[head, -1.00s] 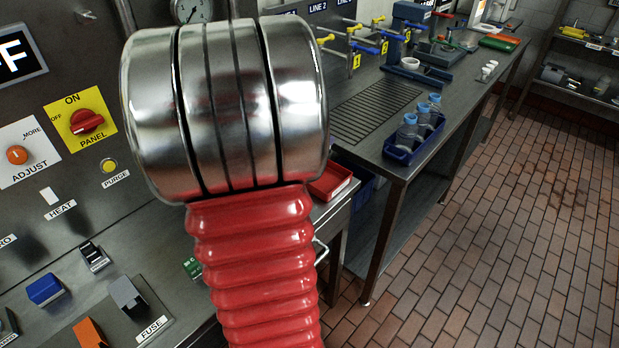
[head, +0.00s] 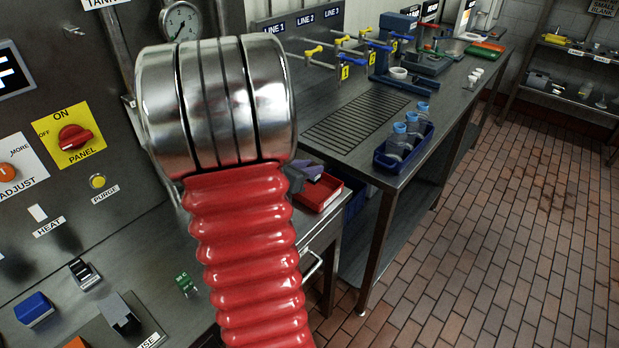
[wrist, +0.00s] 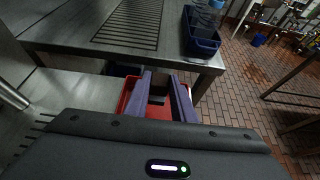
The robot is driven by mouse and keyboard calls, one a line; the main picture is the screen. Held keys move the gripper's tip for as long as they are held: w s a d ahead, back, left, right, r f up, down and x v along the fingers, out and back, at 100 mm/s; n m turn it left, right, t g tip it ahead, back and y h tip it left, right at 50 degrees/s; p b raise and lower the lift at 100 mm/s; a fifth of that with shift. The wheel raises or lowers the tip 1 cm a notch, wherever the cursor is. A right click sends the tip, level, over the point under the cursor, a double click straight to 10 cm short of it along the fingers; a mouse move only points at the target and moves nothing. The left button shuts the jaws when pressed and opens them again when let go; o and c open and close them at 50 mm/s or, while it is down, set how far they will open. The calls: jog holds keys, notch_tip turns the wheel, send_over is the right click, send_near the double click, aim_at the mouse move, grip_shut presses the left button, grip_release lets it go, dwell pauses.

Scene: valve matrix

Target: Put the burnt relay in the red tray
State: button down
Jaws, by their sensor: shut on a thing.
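The red tray (head: 326,197) sits on the near counter, just right of my arm in the head view. It also shows under my gripper in the wrist view (wrist: 126,96). My gripper (head: 312,170) is over the tray, and its purple-grey fingers (wrist: 167,90) point down toward it. The fingers are shut on a small dark block, the relay (wrist: 157,99), seen between them in the wrist view. I cannot tell whether the relay touches the tray floor. Burn marks are too small to make out. My arm hides part of the tray's left side in the head view.
A blue bin (head: 404,150) with blue-capped items stands on the steel bench (head: 345,145) beyond the tray. A control panel with a red knob (head: 75,137) is at the left. A fuse block (head: 119,314) is at the lower left. The tiled floor (head: 480,240) is clear.

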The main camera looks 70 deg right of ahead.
jog(key=shift+f, duration=1.85)
jog(key=c, duration=1.5)
grip_release()
jog(key=shift+w+a+r, duration=0.25)
jog(key=shift+a, duration=0.15)
jog(key=v, duration=1.1)
jog(key=shift+a, duration=0.1)
